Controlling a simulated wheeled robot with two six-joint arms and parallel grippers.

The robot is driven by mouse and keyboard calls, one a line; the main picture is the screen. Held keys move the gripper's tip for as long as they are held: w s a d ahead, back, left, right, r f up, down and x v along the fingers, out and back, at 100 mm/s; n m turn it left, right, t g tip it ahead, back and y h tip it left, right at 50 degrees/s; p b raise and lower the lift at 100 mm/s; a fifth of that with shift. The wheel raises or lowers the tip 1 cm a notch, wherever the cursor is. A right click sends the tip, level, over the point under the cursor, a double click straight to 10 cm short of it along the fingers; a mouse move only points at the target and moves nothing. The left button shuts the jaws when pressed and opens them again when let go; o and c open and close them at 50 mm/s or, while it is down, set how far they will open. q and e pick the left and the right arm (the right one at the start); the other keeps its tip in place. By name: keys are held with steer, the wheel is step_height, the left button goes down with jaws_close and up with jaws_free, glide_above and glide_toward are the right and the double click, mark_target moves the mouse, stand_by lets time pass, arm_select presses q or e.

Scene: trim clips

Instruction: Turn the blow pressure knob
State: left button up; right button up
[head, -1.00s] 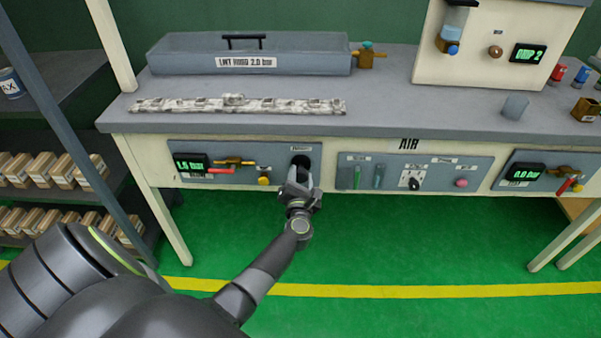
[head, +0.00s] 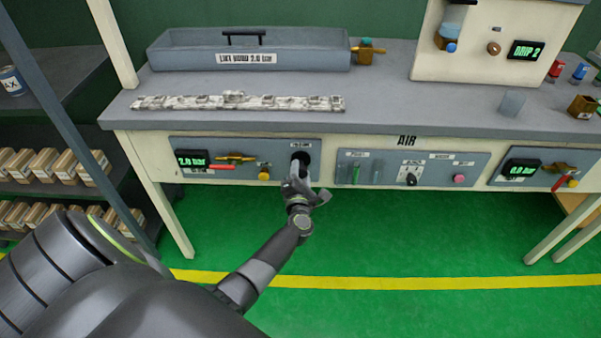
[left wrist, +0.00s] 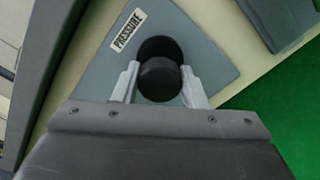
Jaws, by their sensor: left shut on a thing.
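The black pressure knob (left wrist: 160,78) sits on the grey panel under a label reading PRESSURE in the left wrist view. My left gripper (left wrist: 158,84) has a finger on each side of the knob and is shut on it. In the head view the knob (head: 301,158) shows partly, with my left gripper (head: 298,180) in front of it. The green display (head: 192,160) at the left of the same panel reads 2.0 bar. My right gripper is not in view.
A middle panel (head: 400,178) with a black selector (head: 411,179) and pink button is to the right. A right panel display (head: 522,170) reads 0.0 bar.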

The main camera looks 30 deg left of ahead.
arm_select(q)
steer(key=o, duration=1)
steer(key=shift+c, duration=0.2)
steer(key=b+v, duration=0.1)
steer(key=v, duration=1.6)
steer(key=shift+s, duration=0.2)
